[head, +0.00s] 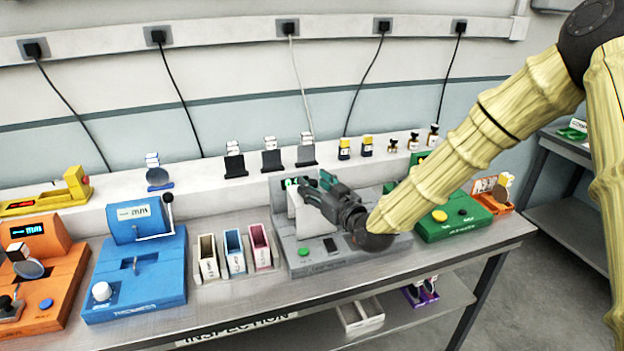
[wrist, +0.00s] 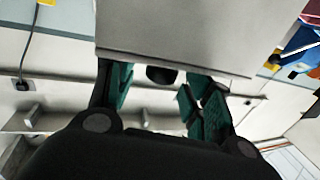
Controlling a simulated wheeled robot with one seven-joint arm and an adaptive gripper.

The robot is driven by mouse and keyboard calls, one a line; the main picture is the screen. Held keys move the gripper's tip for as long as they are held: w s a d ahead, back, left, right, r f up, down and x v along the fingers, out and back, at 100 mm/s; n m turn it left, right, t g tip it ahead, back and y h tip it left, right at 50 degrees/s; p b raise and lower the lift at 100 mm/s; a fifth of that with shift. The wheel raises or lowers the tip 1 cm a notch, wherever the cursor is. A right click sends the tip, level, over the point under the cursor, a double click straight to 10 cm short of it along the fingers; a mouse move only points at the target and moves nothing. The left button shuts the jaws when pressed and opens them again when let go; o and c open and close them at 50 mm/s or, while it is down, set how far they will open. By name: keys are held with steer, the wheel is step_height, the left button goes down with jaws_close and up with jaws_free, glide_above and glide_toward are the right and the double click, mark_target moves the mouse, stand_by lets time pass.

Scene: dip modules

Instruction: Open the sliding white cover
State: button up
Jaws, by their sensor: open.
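The white cover (head: 303,218) stands upright on a grey machine (head: 345,262), partly hidden behind my gripper. My gripper (head: 314,187) is at the top of the cover, reaching in from the right. In the wrist view a pale flat panel, which looks like the cover (wrist: 185,35), fills the top middle. A dark round knob (wrist: 161,75) shows at its lower edge, between the green-padded fingers of my gripper (wrist: 160,95). The fingers are open and apart, with one on each side of the knob. I cannot tell whether they touch the panel.
A blue machine (head: 138,275) and three small bins (head: 234,252) stand left of the grey machine. A green machine (head: 455,215) stands to the right, under my arm. Black stands (head: 271,160) and small bottles (head: 392,146) line the shelf behind.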

steer(key=shift+x, duration=0.75)
jaws_close()
